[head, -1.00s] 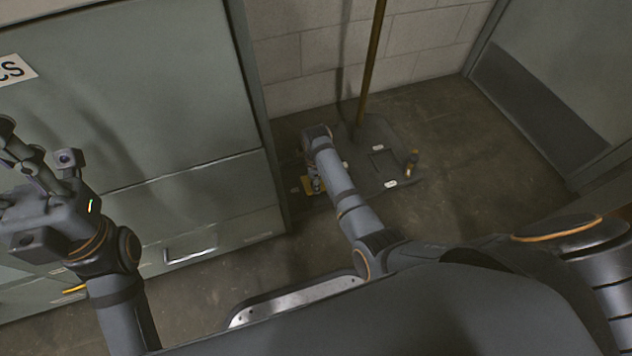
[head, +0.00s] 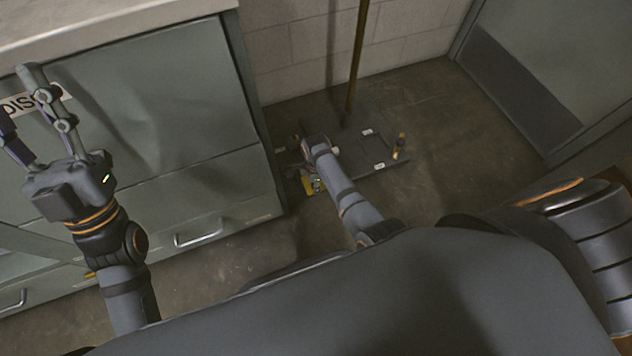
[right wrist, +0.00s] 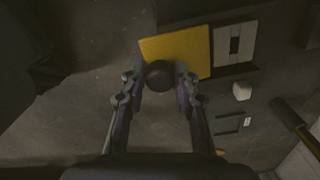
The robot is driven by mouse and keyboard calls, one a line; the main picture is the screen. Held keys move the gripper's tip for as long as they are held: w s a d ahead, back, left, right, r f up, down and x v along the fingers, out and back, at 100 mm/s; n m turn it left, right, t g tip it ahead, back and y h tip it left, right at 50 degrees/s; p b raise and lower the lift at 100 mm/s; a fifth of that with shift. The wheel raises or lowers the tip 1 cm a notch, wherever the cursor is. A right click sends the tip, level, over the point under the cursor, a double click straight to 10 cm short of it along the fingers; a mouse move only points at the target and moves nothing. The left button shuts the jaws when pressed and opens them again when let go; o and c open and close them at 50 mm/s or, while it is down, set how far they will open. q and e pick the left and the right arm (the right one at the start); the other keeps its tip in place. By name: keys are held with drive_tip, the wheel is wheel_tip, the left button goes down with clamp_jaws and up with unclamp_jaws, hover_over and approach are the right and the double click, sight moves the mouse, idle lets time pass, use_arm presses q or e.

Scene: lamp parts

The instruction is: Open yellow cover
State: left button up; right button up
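The yellow cover (right wrist: 196,48) is a flat square plate in the right wrist view, beside a pale panel with a dark slot. A round black knob (right wrist: 160,75) shows in front of its lower edge; I cannot tell whether it is fixed to the cover. My right gripper (right wrist: 158,88) is open, with its fingers on either side of the knob and visible gaps. In the head view the cover (head: 308,184) shows low beside my right forearm, and the right fingers are hidden. My left gripper (head: 22,112) is open and empty, raised before the grey cabinet.
The grey cabinet (head: 160,110) with drawer handles stands at the left. A dark base plate (head: 372,144) on the floor carries a tall pole (head: 357,60) and a small upright yellow-and-black piece (head: 399,146). A block wall is behind; the floor at right is clear.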

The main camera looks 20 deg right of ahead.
drive_tip(key=shift+o, duration=1.2)
wheel_tip(320, 180, up, 8)
drive_tip(key=shift+f, duration=0.2)
